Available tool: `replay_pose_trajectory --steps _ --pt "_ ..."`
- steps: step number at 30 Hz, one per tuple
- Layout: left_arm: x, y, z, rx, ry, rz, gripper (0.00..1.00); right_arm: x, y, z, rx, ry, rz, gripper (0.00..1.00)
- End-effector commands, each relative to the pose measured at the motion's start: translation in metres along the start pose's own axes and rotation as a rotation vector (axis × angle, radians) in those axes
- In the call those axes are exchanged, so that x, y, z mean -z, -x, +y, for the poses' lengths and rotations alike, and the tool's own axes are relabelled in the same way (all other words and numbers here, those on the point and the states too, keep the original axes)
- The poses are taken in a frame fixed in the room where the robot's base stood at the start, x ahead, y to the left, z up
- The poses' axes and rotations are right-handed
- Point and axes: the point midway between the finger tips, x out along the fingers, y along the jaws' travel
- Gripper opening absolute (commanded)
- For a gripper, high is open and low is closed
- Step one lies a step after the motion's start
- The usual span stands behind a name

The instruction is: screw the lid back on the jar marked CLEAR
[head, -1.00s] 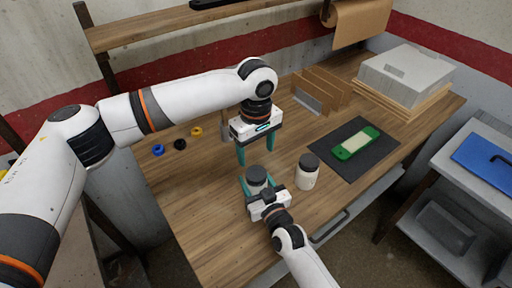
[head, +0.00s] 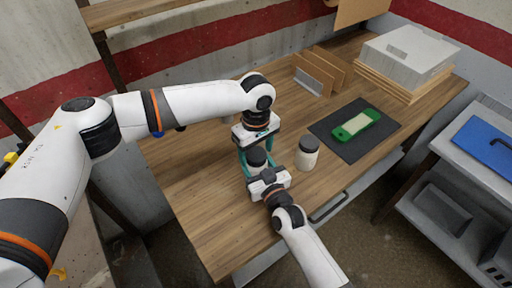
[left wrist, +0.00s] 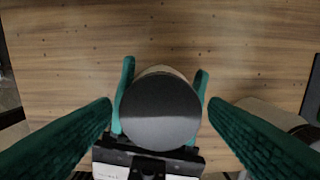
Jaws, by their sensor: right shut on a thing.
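A pale jar with a dark grey lid (head: 257,157) stands upright on the bench, mostly hidden between my grippers. In the left wrist view the round lid (left wrist: 160,112) sits on top of the jar; I cannot tell how tightly. My right gripper (head: 260,172) is shut on this jar from the front. My left gripper (head: 257,160) points down over it, open, its teal fingers on either side of the lid with gaps. A second white jar with a dark lid (head: 307,153) stands to the right. No marking is readable on either jar.
A green device (head: 355,125) lies on a black mat (head: 375,142) to the right. Cardboard dividers (head: 325,72) and a grey box (head: 408,60) stand behind. A blue ring (head: 157,134) shows at the left under my arm. Front-left bench is clear.

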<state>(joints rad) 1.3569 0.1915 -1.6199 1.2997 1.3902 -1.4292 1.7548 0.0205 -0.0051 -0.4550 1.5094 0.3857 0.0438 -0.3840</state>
Motion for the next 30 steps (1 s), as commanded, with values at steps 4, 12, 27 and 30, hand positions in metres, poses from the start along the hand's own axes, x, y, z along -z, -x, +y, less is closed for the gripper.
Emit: replay_pose_trajectory --steps 4,12,27,30 --pt "0.0003 0.0002 -0.0001 0.0 0.0 0.0 0.46 -0.0005 -0.0001 -0.0002 0.0 0.0 -0.001 0.0" --pt "0.0005 0.0002 0.0 0.0 -0.012 0.001 0.23 -0.0005 -0.0001 -0.0002 0.0 0.0 -0.001 0.0" --pt "0.0009 -0.001 0.0003 0.0 -0.86 0.004 0.23 -0.0004 -0.0002 -0.0005 0.001 0.0 -0.001 0.0" --pt "0.0006 -0.0009 0.0 0.0 -1.062 0.003 0.23 -0.0004 -0.0001 -0.0006 0.001 0.0 -0.001 0.0"
